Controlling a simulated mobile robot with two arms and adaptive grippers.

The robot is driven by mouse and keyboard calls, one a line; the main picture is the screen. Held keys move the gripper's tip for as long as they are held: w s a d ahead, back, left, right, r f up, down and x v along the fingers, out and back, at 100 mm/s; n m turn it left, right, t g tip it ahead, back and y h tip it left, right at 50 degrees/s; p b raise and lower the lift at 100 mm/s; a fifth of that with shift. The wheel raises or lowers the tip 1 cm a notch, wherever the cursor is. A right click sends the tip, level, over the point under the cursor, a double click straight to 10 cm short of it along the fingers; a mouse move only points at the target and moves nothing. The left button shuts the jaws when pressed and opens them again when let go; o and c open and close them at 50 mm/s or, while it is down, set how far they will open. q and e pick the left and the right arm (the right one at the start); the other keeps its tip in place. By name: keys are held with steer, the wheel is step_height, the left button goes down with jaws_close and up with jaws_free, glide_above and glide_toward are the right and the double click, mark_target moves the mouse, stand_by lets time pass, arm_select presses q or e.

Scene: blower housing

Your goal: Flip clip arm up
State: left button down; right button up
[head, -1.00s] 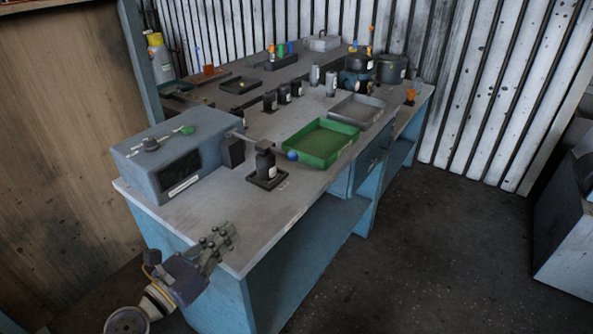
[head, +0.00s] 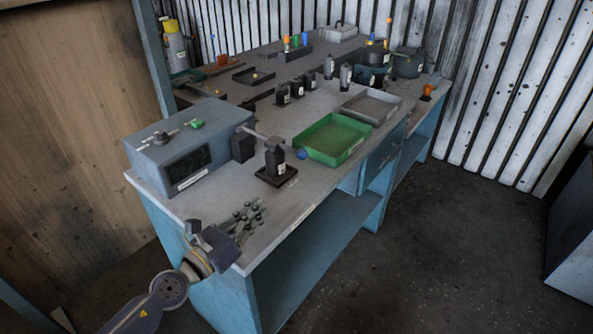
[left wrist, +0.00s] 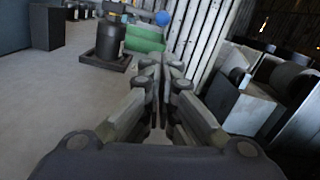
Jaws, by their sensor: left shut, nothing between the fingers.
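A clip arm (head: 262,135), a thin grey bar, runs from a black block (head: 243,146) beside the blue-grey box to the top of a dark bottle (head: 275,160). It looks lowered, about level. A blue ball (head: 302,154) shows just right of the bottle; whether it joins the arm is unclear. The bottle stands upright on a small black square base. My left gripper (head: 260,207) is shut and empty over the table's near corner, apart from the bottle. In the left wrist view the bottle (left wrist: 110,40) and blue ball (left wrist: 163,18) lie beyond the fingertips (left wrist: 162,62).
A blue-grey control box (head: 180,148) with a green button stands at the left. A green tray (head: 335,138) and a grey tray (head: 372,106) lie right of the bottle. Several dark bottles stand behind. The tabletop (head: 215,192) between gripper and bottle is clear.

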arm_select(q)
steer(key=x, duration=1.5)
steer(key=shift+d+b, duration=0.1)
steer(key=shift+b, duration=0.2)
arm_select(e)
steer(key=shift+w+d, duration=0.2)
steer(key=shift+d, duration=0.15)
arm_select(q)
steer(key=shift+r, duration=0.1)
